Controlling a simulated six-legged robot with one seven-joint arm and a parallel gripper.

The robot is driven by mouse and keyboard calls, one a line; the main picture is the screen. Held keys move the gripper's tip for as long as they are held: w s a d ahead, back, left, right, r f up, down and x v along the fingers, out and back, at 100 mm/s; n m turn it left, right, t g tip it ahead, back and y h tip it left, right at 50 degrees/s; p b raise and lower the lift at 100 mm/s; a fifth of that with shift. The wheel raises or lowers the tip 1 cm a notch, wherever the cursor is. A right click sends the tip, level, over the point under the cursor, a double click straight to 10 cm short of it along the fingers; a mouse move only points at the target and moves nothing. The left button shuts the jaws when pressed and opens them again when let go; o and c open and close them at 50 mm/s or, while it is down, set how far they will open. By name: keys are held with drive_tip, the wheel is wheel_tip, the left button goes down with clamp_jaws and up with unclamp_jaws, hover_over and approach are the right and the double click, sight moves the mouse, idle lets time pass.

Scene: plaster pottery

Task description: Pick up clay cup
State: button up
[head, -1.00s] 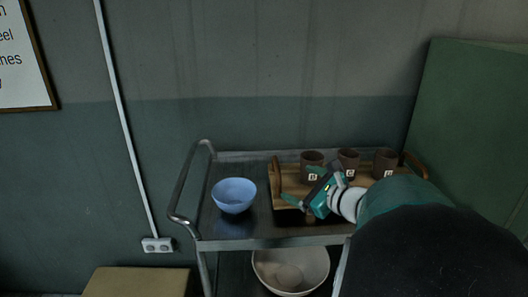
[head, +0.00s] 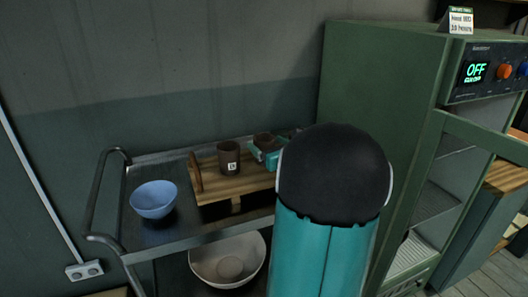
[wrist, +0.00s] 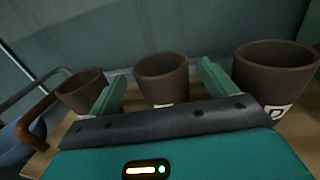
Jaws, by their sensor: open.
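Several views show brown clay cups with white labels on a wooden tray (head: 245,186). The left cup (head: 228,160) is clear in the head view. The middle cup (head: 265,140) is partly hidden by my gripper (head: 264,158). The right cup is hidden there behind my arm. The wrist view shows the left cup (wrist: 80,92), the middle cup (wrist: 162,80) and the right cup (wrist: 275,75), all upright. My gripper (wrist: 162,72) is open, with one finger on each side of the middle cup in that picture. I cannot tell whether the fingers touch it.
The tray is on a metal cart (head: 150,236), beside a blue bowl (head: 154,199). A white bowl (head: 228,262) sits on the lower shelf. A green cabinet (head: 385,85) with an open door and an "OFF" display stands close at right.

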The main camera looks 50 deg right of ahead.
sight(260, 135)
drive_tip(key=x, duration=0.5)
drive_tip(key=shift+d+r, duration=0.1)
drive_tip(key=shift+r, duration=0.15)
drive_tip(key=c, duration=1)
drive_tip(key=shift+c, duration=1)
drive_tip(key=shift+r, duration=0.1)
